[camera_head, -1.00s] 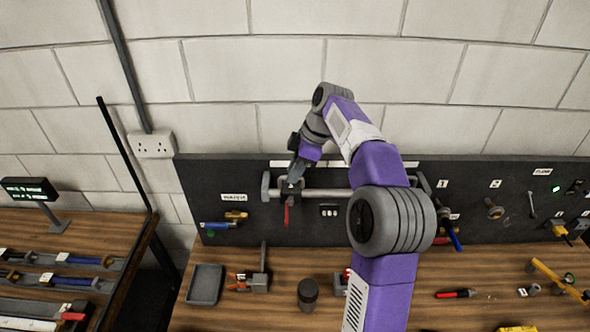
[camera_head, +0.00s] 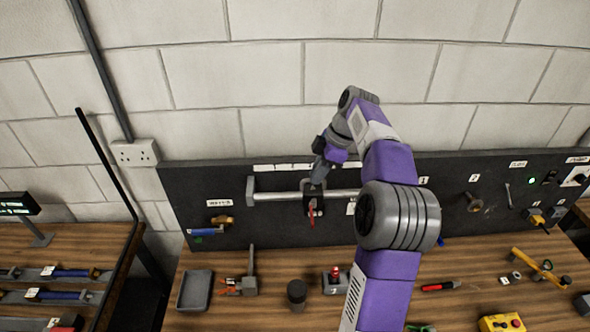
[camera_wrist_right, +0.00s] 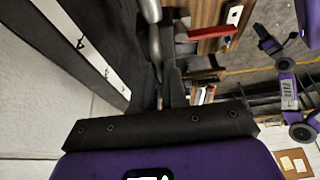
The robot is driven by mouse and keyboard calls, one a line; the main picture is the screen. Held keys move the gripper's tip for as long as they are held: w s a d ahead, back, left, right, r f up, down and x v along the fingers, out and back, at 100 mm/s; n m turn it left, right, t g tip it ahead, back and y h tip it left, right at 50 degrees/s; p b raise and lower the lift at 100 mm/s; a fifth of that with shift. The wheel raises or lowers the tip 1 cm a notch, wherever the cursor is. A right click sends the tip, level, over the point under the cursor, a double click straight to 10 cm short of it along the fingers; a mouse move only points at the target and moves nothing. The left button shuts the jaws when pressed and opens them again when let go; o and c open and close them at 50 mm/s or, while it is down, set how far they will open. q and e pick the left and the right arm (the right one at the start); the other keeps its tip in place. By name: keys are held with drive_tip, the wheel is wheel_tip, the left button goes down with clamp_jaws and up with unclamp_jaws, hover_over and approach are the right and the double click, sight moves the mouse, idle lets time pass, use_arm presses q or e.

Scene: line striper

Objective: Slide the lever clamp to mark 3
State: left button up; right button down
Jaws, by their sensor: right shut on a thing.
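The lever clamp (camera_head: 309,197) is a dark block with a red lever (camera_head: 312,217) hanging down, and it sits on the grey horizontal rail (camera_head: 275,196) of the black panel. It stands well right of the rail's left end bracket (camera_head: 250,191). My right gripper (camera_head: 317,184) is shut on the clamp from above; its fingertips are partly hidden. White mark labels (camera_head: 283,167) run along the panel above the rail, too small to read in the head view. In the right wrist view a white label strip (camera_wrist_right: 85,48) shows a 4, and the red lever (camera_wrist_right: 212,32) shows. My left gripper is out of view.
My right arm hides the rail's right part. Below on the wooden bench are a grey tray (camera_head: 195,290), a dark cylinder (camera_head: 297,294) and a small block with a red knob (camera_head: 335,281). A blue-handled tool (camera_head: 204,232) is on the panel at lower left.

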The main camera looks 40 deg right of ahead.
idle(0.3)
drive_tip(key=c, duration=1.2)
unclamp_jaws()
drive_tip(key=shift+w+a, duration=0.1)
drive_tip(key=shift+o, duration=0.2)
drive_tip(key=p+v, duration=0.1)
drive_tip(key=v, duration=0.6)
drive_tip(key=shift+r+p, duration=0.25)
drive_tip(key=shift+p, duration=0.05)
